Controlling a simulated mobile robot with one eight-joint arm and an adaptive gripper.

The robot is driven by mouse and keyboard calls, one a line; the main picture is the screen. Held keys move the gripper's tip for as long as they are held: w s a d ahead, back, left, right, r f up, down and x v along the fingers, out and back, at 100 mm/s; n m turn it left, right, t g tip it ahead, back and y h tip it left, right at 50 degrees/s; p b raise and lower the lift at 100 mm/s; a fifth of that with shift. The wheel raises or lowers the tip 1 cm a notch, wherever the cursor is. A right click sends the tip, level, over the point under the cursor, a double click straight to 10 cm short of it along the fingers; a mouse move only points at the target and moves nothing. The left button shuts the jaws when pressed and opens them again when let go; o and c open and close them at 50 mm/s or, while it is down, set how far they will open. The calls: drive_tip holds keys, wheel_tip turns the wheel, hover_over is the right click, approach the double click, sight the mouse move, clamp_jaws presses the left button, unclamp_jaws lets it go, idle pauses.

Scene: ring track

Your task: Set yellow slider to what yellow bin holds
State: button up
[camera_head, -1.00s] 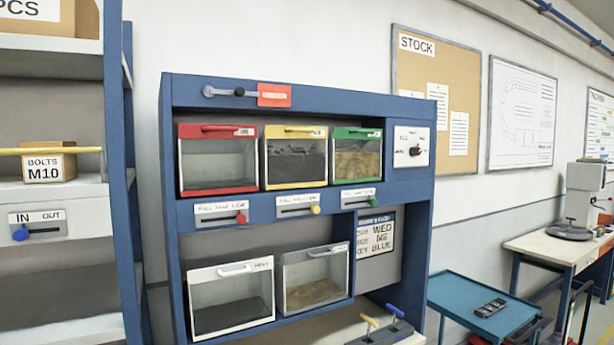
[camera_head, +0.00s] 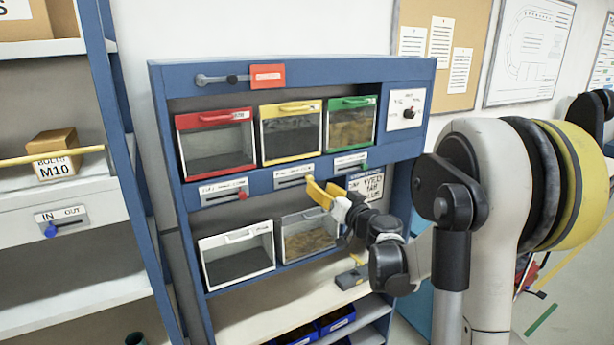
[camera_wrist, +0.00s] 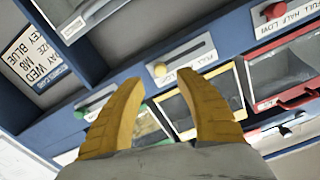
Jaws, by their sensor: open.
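The yellow bin (camera_head: 292,134) sits in the middle of the upper row, with a clear front. Dark contents fill much of its window; the exact level is hard to read. The yellow slider's plate (camera_head: 291,176) is below it, with a full, half, low scale. Its yellow knob (camera_wrist: 160,69) is at the plate's end on the green side. My gripper (camera_head: 319,190) has yellow fingers, open and empty, in front of that end. In the wrist view the fingertips (camera_wrist: 160,82) lie either side of the knob, which appears just beyond them. Fingers partly hide the yellow bin there.
The red bin (camera_head: 216,140) and green bin (camera_head: 351,122) flank the yellow one. The red slider (camera_head: 224,191) and green slider (camera_head: 350,162) are close on either side. Two more bins (camera_head: 237,255) stand below. A dial panel (camera_head: 408,107) is at right.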

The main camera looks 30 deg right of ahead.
sight(309, 180)
drive_tip(key=w+p, duration=0.1)
drive_tip(key=w, duration=0.5)
drive_tip(key=shift+w+a, duration=0.1)
drive_tip(key=shift+w, duration=0.25)
drive_tip(key=shift+a, duration=0.1)
clamp_jaws()
